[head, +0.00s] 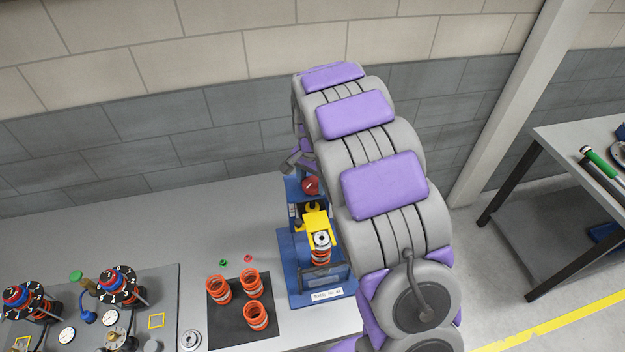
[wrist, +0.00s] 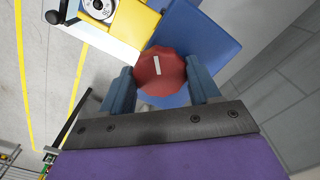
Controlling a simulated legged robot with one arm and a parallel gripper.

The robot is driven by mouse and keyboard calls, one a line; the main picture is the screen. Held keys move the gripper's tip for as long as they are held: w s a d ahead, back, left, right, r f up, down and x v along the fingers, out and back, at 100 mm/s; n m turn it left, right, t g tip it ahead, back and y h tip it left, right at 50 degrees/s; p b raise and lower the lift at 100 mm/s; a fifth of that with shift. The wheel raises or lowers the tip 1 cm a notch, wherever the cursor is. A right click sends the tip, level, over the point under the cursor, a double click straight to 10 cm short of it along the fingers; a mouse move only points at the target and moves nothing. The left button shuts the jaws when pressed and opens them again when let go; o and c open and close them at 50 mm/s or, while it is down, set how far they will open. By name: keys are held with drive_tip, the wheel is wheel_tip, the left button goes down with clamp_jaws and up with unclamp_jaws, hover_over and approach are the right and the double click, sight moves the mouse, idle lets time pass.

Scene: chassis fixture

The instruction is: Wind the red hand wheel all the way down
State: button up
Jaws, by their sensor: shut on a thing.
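The red hand wheel (wrist: 160,69) is faceted with a white bar mark on its face. In the wrist view it sits between the two blue fingers of my gripper (wrist: 163,88), which is shut on its rim. In the head view the wheel (head: 311,186) shows at the top of the blue fixture (head: 291,268), partly hidden by my arm. Below it, a yellow block (head: 316,224) stands above an orange spring-like part (head: 320,257) with a silver round top. The gripper fingers are mostly hidden in the head view.
Several orange cups (head: 245,285) stand on a black mat (head: 228,318) left of the fixture. A small green piece (head: 223,262) and a pink piece (head: 248,258) lie behind them. A panel with dials (head: 90,300) is at the far left. Another table (head: 580,150) stands at the right.

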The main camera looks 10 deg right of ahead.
drive_tip(key=m+p, duration=0.1)
drive_tip(key=m, duration=0.5)
drive_tip(key=shift+w+r+p, duration=0.15)
drive_tip(key=shift+p, duration=0.2)
drive_tip(key=shift+m+p, duration=0.5)
drive_tip(key=shift+m, duration=0.5)
drive_tip(key=m+p, duration=0.1)
drive_tip(key=m, duration=0.2)
drive_tip(key=m+p, duration=0.2)
drive_tip(key=m, duration=0.2)
drive_tip(key=shift+m, duration=0.4)
drive_tip(key=m+p, duration=0.2)
drive_tip(key=m, duration=0.1)
drive_tip(key=m+p, duration=0.1)
drive_tip(key=m, duration=0.3)
